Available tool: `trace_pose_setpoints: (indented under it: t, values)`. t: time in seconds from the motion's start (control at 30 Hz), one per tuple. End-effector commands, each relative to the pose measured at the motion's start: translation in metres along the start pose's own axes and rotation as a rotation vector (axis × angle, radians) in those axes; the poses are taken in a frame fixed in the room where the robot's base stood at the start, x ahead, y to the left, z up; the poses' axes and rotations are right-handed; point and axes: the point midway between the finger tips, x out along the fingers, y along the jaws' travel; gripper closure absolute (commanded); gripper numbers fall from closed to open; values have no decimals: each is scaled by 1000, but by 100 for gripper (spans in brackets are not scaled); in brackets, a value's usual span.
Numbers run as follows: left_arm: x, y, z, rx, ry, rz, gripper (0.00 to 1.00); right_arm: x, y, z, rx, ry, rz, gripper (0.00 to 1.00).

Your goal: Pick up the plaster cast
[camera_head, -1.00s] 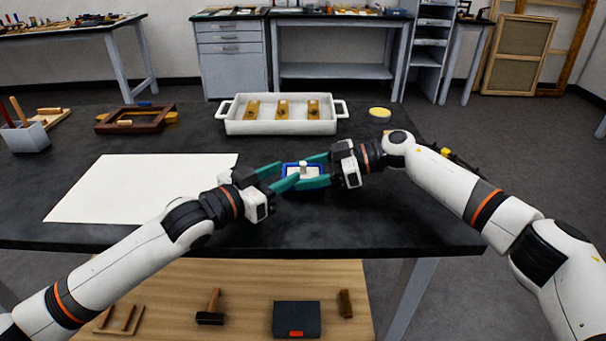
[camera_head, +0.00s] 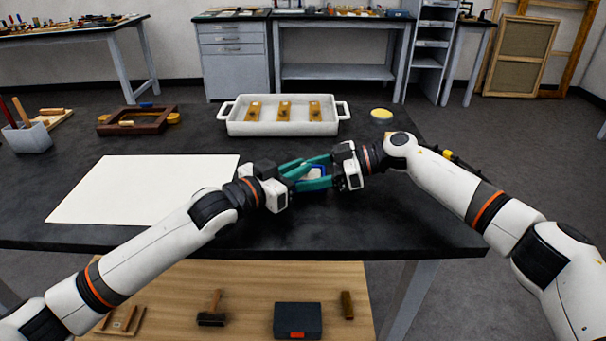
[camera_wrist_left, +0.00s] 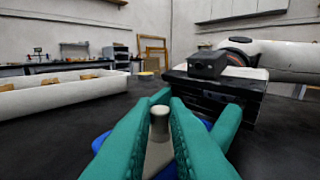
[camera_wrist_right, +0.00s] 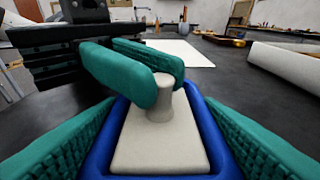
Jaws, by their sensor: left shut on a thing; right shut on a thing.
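The plaster cast (camera_wrist_right: 158,138) is an off-white block with a round knob on top. It sits inside a blue mould (camera_wrist_right: 98,160), as the right wrist view shows. My left gripper (camera_wrist_right: 163,85) has its teal fingers shut on the cast's knob, which also shows in the left wrist view (camera_wrist_left: 159,122). My right gripper (camera_wrist_right: 160,102) is shut on the mould, one finger along each side. In the head view, the teal fingers largely hide the cast and the blue mould (camera_head: 315,171). I cannot tell whether the mould touches the table.
A white sheet (camera_head: 140,190) lies on the dark table (camera_head: 400,225) to the left. Behind stands a white two-handled tray (camera_head: 282,128) with gilt pieces. A yellow-topped round dish (camera_head: 381,114) is at the right. A wooden frame (camera_head: 140,120) lies at the back left.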

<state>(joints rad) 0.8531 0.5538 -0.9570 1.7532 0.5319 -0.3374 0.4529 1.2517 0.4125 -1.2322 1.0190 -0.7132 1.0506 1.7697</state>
Motion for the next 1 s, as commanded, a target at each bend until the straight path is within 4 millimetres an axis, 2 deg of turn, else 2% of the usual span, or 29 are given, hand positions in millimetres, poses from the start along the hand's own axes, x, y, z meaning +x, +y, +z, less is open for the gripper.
trace_pose_setpoints:
  t: [0.17, 0.6, 0.77, 1.0]
  values:
    - [0, 0, 8, 2, -2, 1, 100, 0, 0, 0, 0, 1, -1, 55]
    - [-4, 0, 88, 2, -3, 0, 100, 0, 0, 0, 0, 1, -1, 55]
    - [-5, 0, 99, 1, -1, -1, 100, 0, 0, 0, 0, 1, -1, 55]
    - [-5, 0, 100, 0, 0, -1, 100, 0, 0, 0, 0, 1, -1, 55]
